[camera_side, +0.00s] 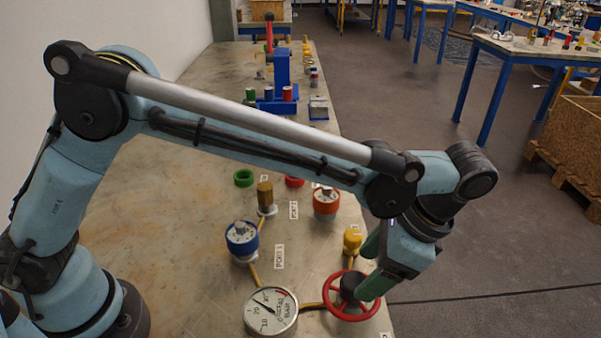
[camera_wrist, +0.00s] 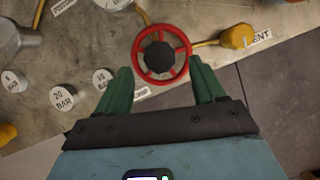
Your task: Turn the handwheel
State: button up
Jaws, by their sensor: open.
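The red handwheel (camera_side: 349,296) has a dark round hub and stands near the front right edge of the bench. In the wrist view the handwheel (camera_wrist: 161,53) lies just ahead of my gripper (camera_wrist: 161,80). The two green fingers are spread apart, with the wheel's hub roughly centred between them and beyond their tips. In the side view my gripper (camera_side: 366,268) reaches down at the wheel's right side. One finger overlaps the hub and rim there, and I cannot tell whether it touches. Nothing is held.
A pressure gauge (camera_side: 271,311) sits left of the wheel, joined by a brass pipe. A yellow vent fitting (camera_side: 352,241), a blue flanged vessel (camera_side: 241,240) and an orange one (camera_side: 326,201) stand behind. The bench edge drops to open floor at right.

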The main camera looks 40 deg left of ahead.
jog(key=v, duration=0.8)
jog(key=w+a+r+n+t+h, duration=0.1)
jog(key=a+r+n+t+h, duration=0.15)
jog(key=a, duration=0.55)
jog(key=a+r+n+t+h, duration=0.1)
jog(key=a+n, duration=0.2)
jog(key=a, duration=0.4)
jog(key=s+a+f+n+t, duration=0.3)
jog(key=a, duration=0.4)
jog(key=s+a+f+n+t, duration=0.2)
jog(key=s+a+n+t, duration=0.1)
jog(key=a, duration=0.4)
jog(key=shift+s+a+f, duration=0.35)
jog(key=shift+s+f, duration=0.05)
jog(key=shift+s, duration=0.05)
jog(key=shift+n+h, duration=0.25)
dwell(2.1)
